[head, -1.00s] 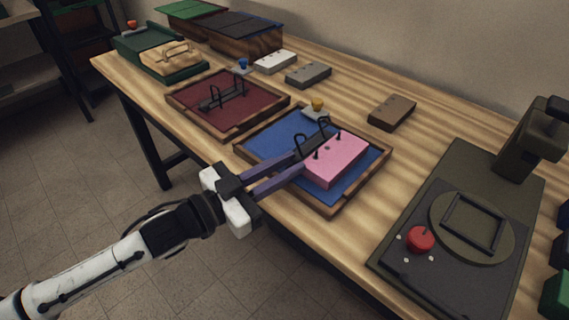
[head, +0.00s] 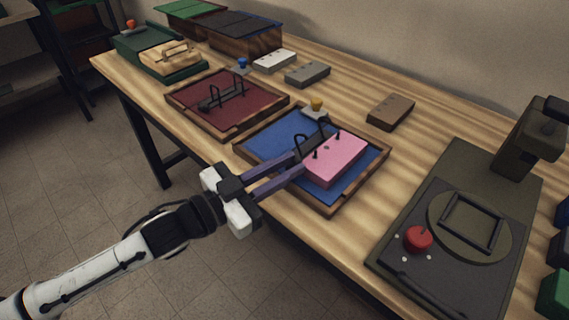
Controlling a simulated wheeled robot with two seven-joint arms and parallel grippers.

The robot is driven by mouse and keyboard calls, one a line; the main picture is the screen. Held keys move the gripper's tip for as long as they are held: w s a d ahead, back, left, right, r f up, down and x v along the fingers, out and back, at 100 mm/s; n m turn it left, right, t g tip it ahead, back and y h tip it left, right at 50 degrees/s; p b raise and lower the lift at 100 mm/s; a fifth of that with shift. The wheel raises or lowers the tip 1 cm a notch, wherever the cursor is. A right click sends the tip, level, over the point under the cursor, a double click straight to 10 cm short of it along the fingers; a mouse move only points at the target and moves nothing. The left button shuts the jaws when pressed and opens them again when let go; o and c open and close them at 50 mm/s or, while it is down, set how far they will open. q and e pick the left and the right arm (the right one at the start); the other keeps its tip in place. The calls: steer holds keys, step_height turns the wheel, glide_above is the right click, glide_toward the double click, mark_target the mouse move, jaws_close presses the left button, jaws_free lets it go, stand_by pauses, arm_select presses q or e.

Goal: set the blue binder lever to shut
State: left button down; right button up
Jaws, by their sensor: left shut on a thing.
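The blue binder (head: 262,147) lies open on the bench, a blue panel in a wooden frame. Its yellow-knobbed lever (head: 316,104) stands at the far edge, on a small grey mount. A pink block (head: 336,158) sits over the binder's dark ring bar, with dark posts showing at its top. A black ring arch (head: 303,143) stands at its left. My left gripper (head: 300,165) reaches in from the left, with its fingertips at the pink block's left end and shut on it. The exact contact is partly hidden. My right gripper is not in view.
A red binder (head: 180,99) with a blue-knobbed lever (head: 242,64) lies to the left, and a green one (head: 131,45) beyond. White, grey and brown blocks (head: 391,112) lie at the back. A dark machine with a red knob (head: 418,238) stands at right.

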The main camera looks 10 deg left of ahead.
arm_select(q)
steer(key=shift+s+d+f+m, duration=0.15)
steer(key=shift+s+f+m, duration=0.1)
steer(key=shift+f+m, duration=0.4)
steer(key=c, duration=1.6)
jaws_free()
steer(key=shift+r, duration=0.1)
steer(key=shift+c, duration=0.2)
steer(key=shift+w+r, duration=0.1)
steer(key=shift+r, duration=0.05)
steer(key=v, duration=1)
